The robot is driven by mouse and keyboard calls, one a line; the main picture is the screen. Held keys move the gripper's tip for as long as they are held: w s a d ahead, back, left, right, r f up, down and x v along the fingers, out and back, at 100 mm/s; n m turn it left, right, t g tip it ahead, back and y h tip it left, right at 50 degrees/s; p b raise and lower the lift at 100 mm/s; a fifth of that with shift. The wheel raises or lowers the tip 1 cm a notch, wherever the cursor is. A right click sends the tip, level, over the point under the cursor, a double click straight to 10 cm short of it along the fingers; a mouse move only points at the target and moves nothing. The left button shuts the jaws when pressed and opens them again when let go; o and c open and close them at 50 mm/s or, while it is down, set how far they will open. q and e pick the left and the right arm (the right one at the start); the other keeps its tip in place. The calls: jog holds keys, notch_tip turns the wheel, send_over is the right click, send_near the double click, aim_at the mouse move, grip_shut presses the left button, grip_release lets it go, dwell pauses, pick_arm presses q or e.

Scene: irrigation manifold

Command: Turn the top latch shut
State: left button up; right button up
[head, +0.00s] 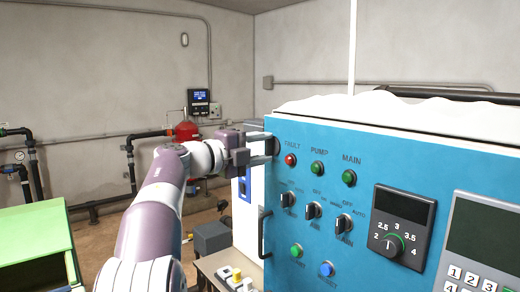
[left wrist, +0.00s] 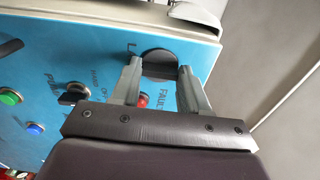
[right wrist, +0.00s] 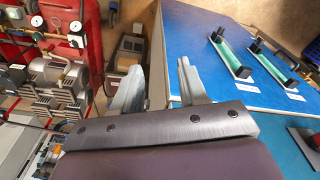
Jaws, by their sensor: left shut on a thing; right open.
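The top latch shows as a dark round knob (left wrist: 159,64) near the upper corner of the blue cabinet door (left wrist: 100,60) in the left wrist view. My left gripper (left wrist: 161,82) is shut on it, one finger on each side. In the head view my left gripper (head: 262,149) reaches the door's upper left corner, beside the red FAULT lamp (head: 290,160). The latch cannot be made out there. My right gripper (right wrist: 160,82) shows only in the right wrist view. It is open, with nothing between its fingers.
The door carries switches, lamps, a dial (head: 402,228) and a keypad (head: 470,278). A dark door handle (head: 262,235) stands out at its left edge. A green box (head: 35,235) is at far left. Green tubes (right wrist: 232,55) on a blue surface lie beyond my right gripper.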

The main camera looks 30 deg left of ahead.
pick_arm(q)
jog(key=o, duration=1)
jog(key=shift+o, duration=0.3)
jog(key=shift+d, duration=0.1)
jog(key=b+v, duration=0.4)
jog(key=v, duration=0.8)
jog(key=shift+s+b, duration=0.3)
jog(key=shift+b, duration=0.1)
